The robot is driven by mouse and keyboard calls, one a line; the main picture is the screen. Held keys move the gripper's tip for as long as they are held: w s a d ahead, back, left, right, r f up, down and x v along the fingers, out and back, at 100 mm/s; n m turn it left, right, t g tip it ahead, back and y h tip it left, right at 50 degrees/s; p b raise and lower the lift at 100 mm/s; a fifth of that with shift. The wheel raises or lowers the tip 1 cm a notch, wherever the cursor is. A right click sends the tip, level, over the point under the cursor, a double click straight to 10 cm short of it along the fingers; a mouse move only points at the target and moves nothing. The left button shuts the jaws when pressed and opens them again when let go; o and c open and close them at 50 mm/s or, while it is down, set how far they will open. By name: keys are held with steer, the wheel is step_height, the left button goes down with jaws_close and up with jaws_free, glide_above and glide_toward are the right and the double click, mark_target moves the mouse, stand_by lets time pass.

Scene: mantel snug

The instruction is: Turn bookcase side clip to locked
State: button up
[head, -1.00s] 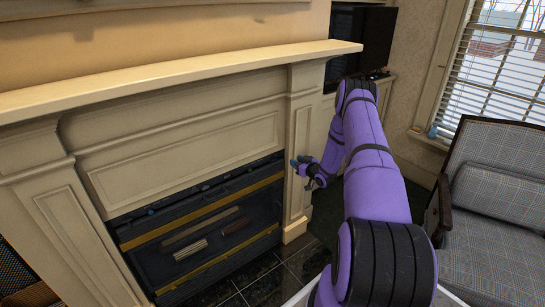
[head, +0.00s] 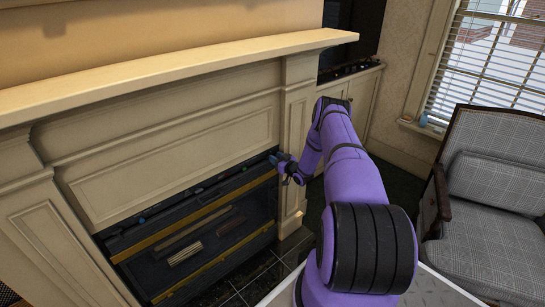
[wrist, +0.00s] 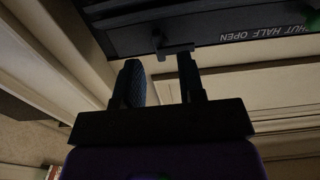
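My gripper (head: 283,164) is in front of the fireplace, by the upper right corner of its dark insert. In the wrist view its two fingers (wrist: 160,75) stand apart with a gap between them, and nothing is clearly held. A small dark tab (wrist: 175,48) on a dark panel (wrist: 190,22) is at the fingertips, nearest the right finger. I cannot tell whether they touch. White lettering (wrist: 268,32) beside it reads "HUT HALF OPEN", cut off at the picture's edge. I cannot make out a clip marked as the bookcase's in either view.
The cream mantel shelf (head: 180,75) juts out above my gripper, and a pilaster (head: 295,130) stands right of the insert (head: 200,235). A pale cabinet (head: 358,95) is behind my arm. A plaid armchair (head: 485,190) stands at the right, below a window (head: 490,65).

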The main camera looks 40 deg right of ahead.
steer(key=shift+w, duration=1.45)
jaws_close()
